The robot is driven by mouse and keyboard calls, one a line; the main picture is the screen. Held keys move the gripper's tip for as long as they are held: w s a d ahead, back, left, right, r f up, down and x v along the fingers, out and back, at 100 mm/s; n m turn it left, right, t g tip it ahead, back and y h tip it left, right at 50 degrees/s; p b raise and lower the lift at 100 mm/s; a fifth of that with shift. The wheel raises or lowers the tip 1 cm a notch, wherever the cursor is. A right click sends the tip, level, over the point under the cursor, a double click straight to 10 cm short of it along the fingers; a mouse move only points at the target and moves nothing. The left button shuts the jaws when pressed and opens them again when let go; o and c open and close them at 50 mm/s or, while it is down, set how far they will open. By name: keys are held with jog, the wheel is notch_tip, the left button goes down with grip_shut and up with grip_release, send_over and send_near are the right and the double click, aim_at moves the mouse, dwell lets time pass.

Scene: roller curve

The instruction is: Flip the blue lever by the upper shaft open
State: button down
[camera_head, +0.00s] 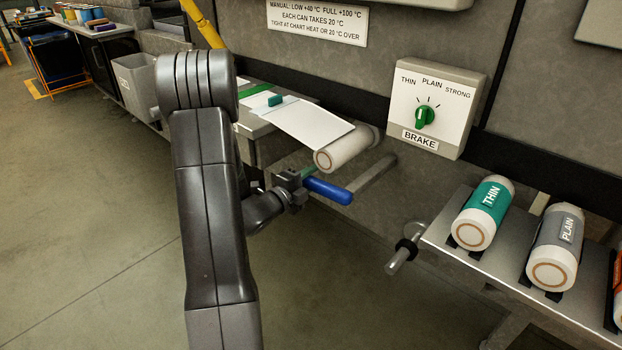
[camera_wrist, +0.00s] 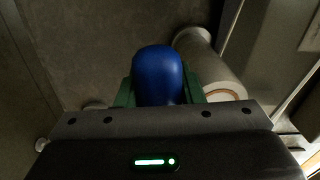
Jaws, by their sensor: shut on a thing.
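The blue lever (camera_head: 328,190) sticks out to the right of my gripper (camera_head: 300,186) in the head view, below a white roller. My gripper is shut on the lever. In the wrist view the rounded blue lever end (camera_wrist: 158,75) stands between the green fingers of my gripper (camera_wrist: 160,95). A bare grey shaft (camera_head: 374,172) shows just right of the lever in the head view. The white roller (camera_head: 345,148) lies above it, and it also shows in the wrist view (camera_wrist: 207,60). The lever's pivot is hidden.
A white sheet (camera_head: 308,124) slopes down to the roller. A brake box (camera_head: 432,108) with a green knob is on the wall. At right, a shelf (camera_head: 450,240) holds rollers labelled THIN (camera_head: 484,213) and PLAIN (camera_head: 555,247). Open floor (camera_head: 90,220) lies at left.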

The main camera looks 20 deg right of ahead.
jog(key=shift+s+d+f+n+b, duration=0.1)
jog(key=shift+s+f+n+b, duration=0.1)
jog(key=shift+f+n+b, duration=0.9)
jog(key=s+d+f+n+b, duration=0.1)
jog(key=s+f+n+b, duration=0.3)
jog(key=f+n, duration=0.2)
jog(key=shift+d+f+n, duration=0.3)
jog(key=shift+d+n, duration=0.05)
jog(key=shift+n, duration=0.15)
jog(key=shift+s, duration=0.2)
jog(key=c, duration=1)
grip_release()
jog(key=shift+o, duration=0.2)
jog(key=p+v, duration=0.2)
jog(key=v, duration=1.1)
jog(key=shift+a, duration=0.4)
